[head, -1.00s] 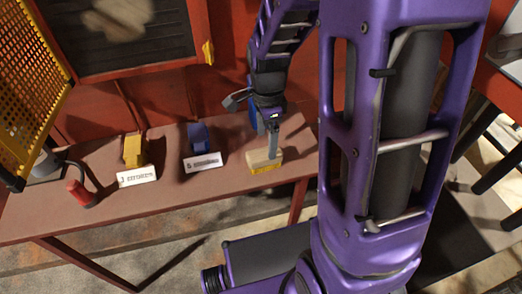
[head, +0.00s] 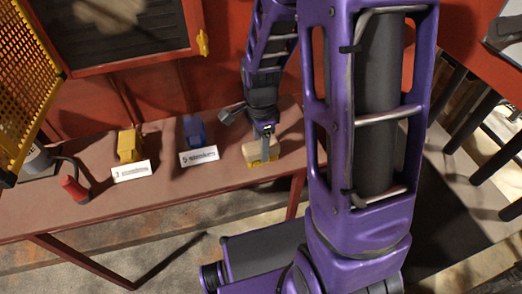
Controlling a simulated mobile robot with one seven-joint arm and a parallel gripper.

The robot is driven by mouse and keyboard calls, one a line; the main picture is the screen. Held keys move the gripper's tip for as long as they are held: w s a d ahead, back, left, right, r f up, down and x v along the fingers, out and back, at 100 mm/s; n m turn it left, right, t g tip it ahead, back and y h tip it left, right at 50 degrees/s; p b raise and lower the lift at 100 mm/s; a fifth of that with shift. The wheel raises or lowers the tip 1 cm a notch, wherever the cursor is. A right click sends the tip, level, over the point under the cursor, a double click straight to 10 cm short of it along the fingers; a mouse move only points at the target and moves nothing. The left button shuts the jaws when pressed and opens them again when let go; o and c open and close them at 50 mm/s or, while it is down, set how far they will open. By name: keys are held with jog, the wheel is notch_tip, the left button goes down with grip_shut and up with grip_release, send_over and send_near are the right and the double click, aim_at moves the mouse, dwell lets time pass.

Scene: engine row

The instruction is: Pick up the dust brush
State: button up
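The dust brush appears to be the pale wooden block with a yellow lower edge (head: 254,153) on the right part of the reddish-brown bench (head: 200,208). My gripper (head: 266,151) points down at it, and a grey finger overlaps the block's middle. The far finger is hidden, so I cannot tell whether the fingers are closed on the block. The block seems to rest on or just above the bench top.
A yellow object (head: 129,144) and a blue object (head: 194,131) stand on the bench behind white labels. A red-ended hose or handle (head: 75,188) lies at left. A yellow perforated panel (head: 25,75) rises at far left. The bench's front middle is clear.

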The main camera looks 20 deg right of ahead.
grip_shut()
jog(key=shift+r, duration=0.1)
notch_tip(320, 180, up, 10)
jog(key=shift+f+p, duration=0.1)
jog(key=shift+p, duration=0.9)
grip_release()
jog(key=c, duration=0.6)
jog(key=shift+o, duration=0.2)
jog(key=shift+s, duration=0.15)
